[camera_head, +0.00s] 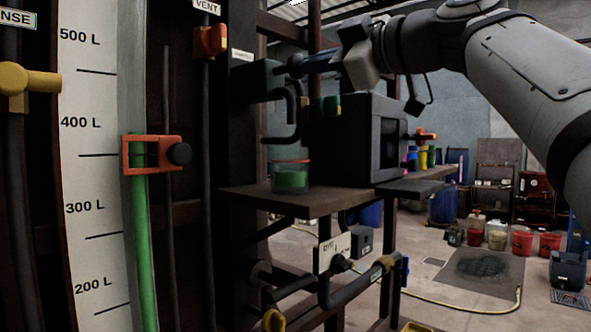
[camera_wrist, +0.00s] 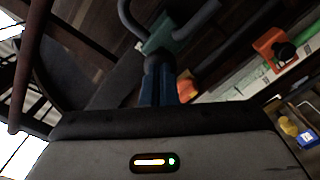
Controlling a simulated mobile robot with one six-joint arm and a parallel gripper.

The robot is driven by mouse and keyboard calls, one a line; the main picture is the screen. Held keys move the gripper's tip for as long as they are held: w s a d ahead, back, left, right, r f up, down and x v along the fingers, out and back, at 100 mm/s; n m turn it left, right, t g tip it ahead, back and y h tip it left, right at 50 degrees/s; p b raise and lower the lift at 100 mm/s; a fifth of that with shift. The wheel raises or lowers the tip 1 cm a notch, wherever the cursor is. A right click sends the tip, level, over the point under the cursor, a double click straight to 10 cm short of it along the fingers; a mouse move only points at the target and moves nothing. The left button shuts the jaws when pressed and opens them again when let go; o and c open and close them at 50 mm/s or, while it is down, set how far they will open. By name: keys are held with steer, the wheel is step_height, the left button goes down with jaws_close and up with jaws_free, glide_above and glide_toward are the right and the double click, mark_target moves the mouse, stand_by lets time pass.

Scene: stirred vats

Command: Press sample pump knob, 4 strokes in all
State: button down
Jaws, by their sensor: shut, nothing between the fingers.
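The sample pump is a dark block (camera_head: 257,82) on the vat frame, with a curved spout (camera_head: 292,118) hanging from it. A small dark rounded piece at its right end looks like the knob (camera_head: 295,62). A clear jar (camera_head: 291,178) with green liquid stands below the spout on a shelf. My gripper (camera_head: 308,64) reaches in from the right, its fingers shut and empty, tips at the knob. I cannot tell whether they touch it.
A dark box (camera_head: 352,140) stands on the shelf (camera_head: 290,202) right of the jar, under my arm. At the left are a level scale (camera_head: 88,130), a green-filled tube, an orange clamp (camera_head: 140,154) and valve handles. Pipes run below the shelf. The floor at right is partly clear.

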steer(key=shift+x, duration=1.2)
steer(key=shift+b+v, duration=0.85)
steer(key=shift+v, duration=0.9)
steer(key=shift+w+a, duration=0.1)
steer(key=shift+a, duration=0.1)
steer(key=x, duration=0.3)
steer(key=shift+d, duration=0.1)
steer(key=shift+b+v, duration=0.6)
steer(key=shift+v, duration=1.05)
